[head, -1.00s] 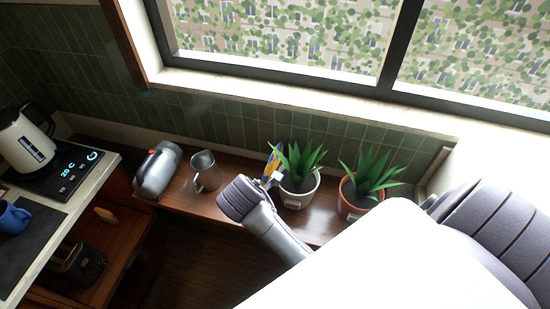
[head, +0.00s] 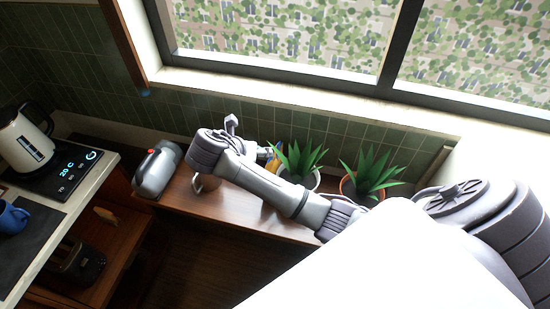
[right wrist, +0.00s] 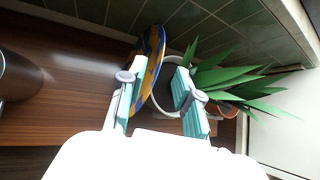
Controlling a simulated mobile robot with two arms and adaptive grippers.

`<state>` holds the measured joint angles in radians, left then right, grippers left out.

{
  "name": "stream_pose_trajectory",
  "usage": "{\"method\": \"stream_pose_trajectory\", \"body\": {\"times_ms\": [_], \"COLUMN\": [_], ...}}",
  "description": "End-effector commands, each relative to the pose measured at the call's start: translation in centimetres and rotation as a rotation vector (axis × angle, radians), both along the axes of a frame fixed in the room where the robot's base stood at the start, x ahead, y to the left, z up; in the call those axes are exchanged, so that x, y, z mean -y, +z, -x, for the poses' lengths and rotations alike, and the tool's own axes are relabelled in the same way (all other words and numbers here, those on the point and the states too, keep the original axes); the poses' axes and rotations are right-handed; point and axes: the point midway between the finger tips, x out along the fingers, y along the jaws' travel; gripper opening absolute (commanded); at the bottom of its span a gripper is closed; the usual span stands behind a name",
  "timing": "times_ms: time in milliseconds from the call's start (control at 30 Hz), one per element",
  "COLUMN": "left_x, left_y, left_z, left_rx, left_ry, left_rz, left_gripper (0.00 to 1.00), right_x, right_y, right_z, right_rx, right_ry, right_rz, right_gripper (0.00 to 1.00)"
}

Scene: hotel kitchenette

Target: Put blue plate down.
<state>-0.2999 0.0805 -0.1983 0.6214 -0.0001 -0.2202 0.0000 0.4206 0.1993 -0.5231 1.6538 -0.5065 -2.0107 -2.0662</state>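The blue plate (head: 274,158), blue with yellow patterning, shows as a narrow strip beside the left potted plant in the head view, mostly hidden by my right arm. In the right wrist view the plate (right wrist: 152,68) stands steeply on edge near the tiled wall, on the wooden shelf. My right gripper (right wrist: 160,100) is open, its teal-padded fingers apart. The plate's near edge shows between them, closer to the left finger, with a gap to the right finger. I cannot tell whether a finger touches it. My left gripper is not in view.
A potted plant (head: 300,160) stands right beside the plate, another plant (head: 370,178) further right. A metal pitcher (head: 208,183), partly behind my arm, and a silver appliance (head: 157,168) stand left. In the wrist view, bare wooden shelf (right wrist: 70,75) lies left of the plate.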

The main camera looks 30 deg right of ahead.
Motion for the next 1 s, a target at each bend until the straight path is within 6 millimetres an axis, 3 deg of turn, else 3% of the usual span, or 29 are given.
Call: {"method": "stream_pose_trajectory", "body": {"times_ms": [433,733,933,1000], "left_x": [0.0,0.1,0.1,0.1], "left_y": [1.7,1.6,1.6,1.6], "left_z": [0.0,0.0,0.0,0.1], "left_rx": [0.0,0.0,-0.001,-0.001], "left_ry": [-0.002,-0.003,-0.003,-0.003], "left_rz": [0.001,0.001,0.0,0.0], "left_gripper": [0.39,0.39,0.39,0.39], "right_x": [3.6,4.0,4.0,4.0], "right_y": [-3.3,-3.8,-3.8,-3.8], "right_z": [-0.9,-1.0,-1.1,-1.1], "right_rx": [-0.003,0.0,0.0,0.0], "right_ry": [-0.001,0.0,0.001,0.0], "right_rz": [0.0,-0.001,-0.002,-0.001], "right_gripper": [0.33,0.33,0.0,0.0]}}
